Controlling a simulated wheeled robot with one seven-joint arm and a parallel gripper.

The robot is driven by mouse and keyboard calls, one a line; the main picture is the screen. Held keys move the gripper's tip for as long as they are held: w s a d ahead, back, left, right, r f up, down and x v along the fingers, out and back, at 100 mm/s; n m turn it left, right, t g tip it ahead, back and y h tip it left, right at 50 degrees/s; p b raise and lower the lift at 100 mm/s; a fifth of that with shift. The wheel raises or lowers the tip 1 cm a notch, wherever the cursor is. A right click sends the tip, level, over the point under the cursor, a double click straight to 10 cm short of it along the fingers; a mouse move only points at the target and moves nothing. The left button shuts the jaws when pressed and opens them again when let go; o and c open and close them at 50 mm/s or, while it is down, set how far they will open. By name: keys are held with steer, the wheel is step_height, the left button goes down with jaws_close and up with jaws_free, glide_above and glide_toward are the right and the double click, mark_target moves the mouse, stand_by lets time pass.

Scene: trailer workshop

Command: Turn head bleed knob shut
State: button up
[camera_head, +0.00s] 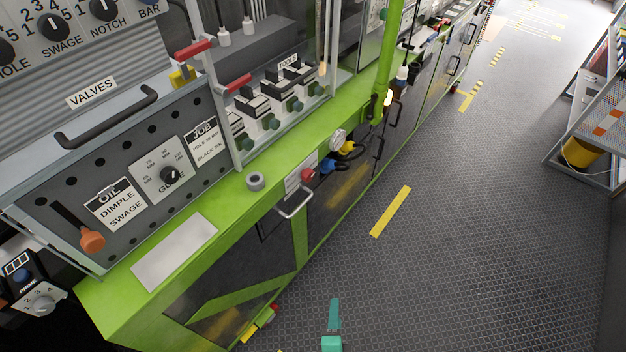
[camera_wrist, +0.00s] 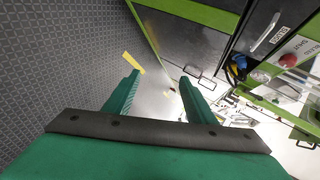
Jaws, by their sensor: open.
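A red round knob (camera_head: 307,174) sits on a pale plate on the front edge of the green bench.
A metal handle (camera_head: 296,204) juts from the bench front just below the knob. Blue (camera_head: 327,165) and yellow (camera_head: 348,148) fittings with dark hoses are beside it. A grey ring (camera_head: 256,181) lies on the bench top. The aisle floor (camera_head: 460,220) is clear; a shelf rack (camera_head: 590,120) stands right.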

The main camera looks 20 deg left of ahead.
steer(key=w+a+m+y, duration=0.3)
steer(key=w+m, duration=0.1)
steer(key=w, duration=0.6)
steer(key=m+g+y, duration=0.5)
steer(key=y, duration=0.7)
glide_toward(311, 178)
steer(key=x, duration=0.9)
steer(key=shift+a+r, duration=0.1)
steer(key=c, duration=1)
